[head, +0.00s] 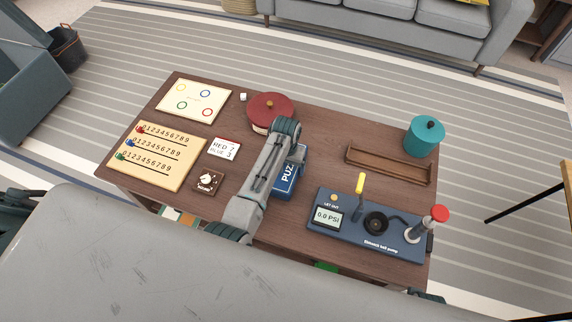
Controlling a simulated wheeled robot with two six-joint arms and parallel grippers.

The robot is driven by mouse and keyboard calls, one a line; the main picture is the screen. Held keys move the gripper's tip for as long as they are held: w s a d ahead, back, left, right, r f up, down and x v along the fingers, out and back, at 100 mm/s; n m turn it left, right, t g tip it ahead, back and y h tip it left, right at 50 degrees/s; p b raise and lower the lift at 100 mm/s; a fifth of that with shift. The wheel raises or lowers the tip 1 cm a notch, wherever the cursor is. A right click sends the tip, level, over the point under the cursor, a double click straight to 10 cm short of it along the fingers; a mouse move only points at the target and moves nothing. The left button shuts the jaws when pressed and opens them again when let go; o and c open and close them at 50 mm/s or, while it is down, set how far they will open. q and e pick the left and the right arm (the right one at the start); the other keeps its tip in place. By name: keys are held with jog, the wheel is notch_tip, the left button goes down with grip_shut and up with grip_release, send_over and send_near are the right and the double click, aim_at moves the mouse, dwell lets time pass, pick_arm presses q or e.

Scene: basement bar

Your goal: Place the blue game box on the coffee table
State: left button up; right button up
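The blue game box (286,182), with the white letters "PUZ" showing, is at the middle of the dark wooden coffee table (330,135). My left arm crosses in front of it and hides its left part. My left gripper (298,153) is at the far end of the box, mostly hidden behind my own arm. Its fingers do not show clearly, so I cannot tell whether they hold the box. I also cannot tell whether the box rests on the tabletop or is slightly above it. My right gripper is not in view.
A dark red round container (270,108) stands just behind the box. A ball pump (368,228) is close on its right. A wooden tray (388,164) and teal canister (424,138) stand farther right.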

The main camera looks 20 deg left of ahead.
pick_arm(q)
jog(key=shift+o, duration=0.8)
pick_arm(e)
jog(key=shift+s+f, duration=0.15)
pick_arm(q)
notch_tip(320, 180, up, 12)
jog(key=p, duration=0.1)
jog(key=shift+r, duration=0.15)
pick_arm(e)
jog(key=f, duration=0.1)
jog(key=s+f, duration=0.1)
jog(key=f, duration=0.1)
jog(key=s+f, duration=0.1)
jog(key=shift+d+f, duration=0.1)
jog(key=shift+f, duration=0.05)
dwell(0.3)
